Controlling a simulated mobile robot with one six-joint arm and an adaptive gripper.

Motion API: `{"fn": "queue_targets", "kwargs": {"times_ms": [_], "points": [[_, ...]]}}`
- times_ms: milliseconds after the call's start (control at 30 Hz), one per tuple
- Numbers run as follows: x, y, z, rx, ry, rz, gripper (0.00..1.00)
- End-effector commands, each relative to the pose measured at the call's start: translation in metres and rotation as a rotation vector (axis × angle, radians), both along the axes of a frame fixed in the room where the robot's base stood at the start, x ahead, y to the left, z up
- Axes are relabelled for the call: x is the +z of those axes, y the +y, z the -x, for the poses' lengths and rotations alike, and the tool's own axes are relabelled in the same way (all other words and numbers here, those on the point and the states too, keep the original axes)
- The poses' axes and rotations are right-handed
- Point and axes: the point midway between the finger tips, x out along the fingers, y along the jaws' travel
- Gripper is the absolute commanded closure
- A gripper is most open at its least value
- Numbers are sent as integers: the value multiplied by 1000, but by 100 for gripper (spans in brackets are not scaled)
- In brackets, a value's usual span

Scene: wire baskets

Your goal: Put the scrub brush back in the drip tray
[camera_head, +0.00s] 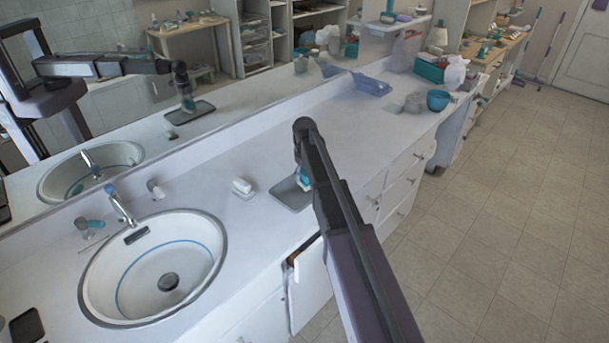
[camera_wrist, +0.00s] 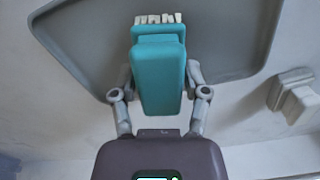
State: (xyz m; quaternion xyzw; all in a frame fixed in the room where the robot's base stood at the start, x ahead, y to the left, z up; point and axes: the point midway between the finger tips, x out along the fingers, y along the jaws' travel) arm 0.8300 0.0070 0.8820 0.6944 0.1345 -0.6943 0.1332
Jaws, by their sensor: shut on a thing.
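The teal scrub brush (camera_wrist: 158,75) with white bristles is between the two fingers of my gripper (camera_wrist: 159,88), which is shut on it in the wrist view. The grey drip tray (camera_wrist: 245,30) shows behind the brush there. In the head view the tray (camera_head: 287,196) lies on the counter right of the sink, partly hidden by my arm. A bit of the brush (camera_head: 301,175) shows over it beside my arm. I cannot tell whether the brush touches the tray. My gripper is mostly hidden in the head view.
A white soap block on a holder (camera_head: 242,187) stands left of the tray; it also shows in the wrist view (camera_wrist: 295,95). The round sink (camera_head: 155,268) is further left. A mirror runs along the back.

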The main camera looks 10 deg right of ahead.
Motion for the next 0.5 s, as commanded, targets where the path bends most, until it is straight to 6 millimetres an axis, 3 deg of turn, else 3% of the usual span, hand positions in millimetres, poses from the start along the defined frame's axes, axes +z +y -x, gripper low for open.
{"fn": "queue_targets", "kwargs": {"times_ms": [500], "points": [[-6, 0, 0, 0, 0, 0, 100]]}}
